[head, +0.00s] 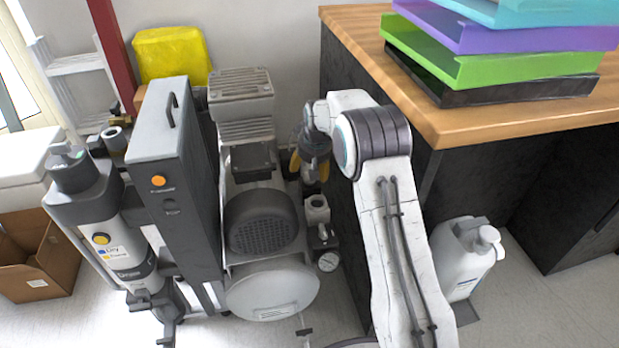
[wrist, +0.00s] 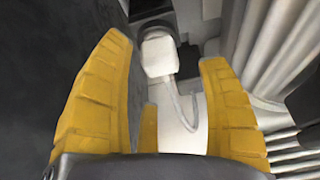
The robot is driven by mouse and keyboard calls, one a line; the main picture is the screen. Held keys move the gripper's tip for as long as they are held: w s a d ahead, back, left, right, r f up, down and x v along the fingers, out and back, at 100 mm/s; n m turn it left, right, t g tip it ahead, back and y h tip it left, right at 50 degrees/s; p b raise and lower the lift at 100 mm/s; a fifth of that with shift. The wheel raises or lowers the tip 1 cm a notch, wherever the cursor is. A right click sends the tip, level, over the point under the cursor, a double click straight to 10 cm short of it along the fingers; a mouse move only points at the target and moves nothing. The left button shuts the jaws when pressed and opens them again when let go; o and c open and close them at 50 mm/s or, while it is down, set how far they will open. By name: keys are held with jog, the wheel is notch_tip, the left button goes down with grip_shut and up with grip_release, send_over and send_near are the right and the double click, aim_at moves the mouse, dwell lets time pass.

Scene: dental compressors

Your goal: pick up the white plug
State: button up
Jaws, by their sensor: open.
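The white plug (wrist: 159,55) shows in the wrist view, between and beyond the fingertips. It is a pale block with a rounded top end, and a light cord curves down from its lower right side. My gripper (wrist: 165,68) is open, with one yellow finger on each side of the plug in the picture and a visible gap to both. In the head view my gripper (head: 308,172) points down in the narrow space between the compressor and the dark cabinet. I cannot make out the plug for certain in the head view.
The wood-topped cabinet (head: 440,125) is close on the right, bearing stacked trays (head: 490,70). A white jug (head: 462,262) stands on the floor at right. Ribbed grey metal (wrist: 285,60) borders the wrist view's right.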

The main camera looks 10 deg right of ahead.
jog(key=shift+b+x, duration=1.2)
jog(key=shift+x, duration=1.15)
jog(key=shift+w, duration=0.1)
jog(key=shift+c, duration=0.4)
jog(key=c, duration=1.2)
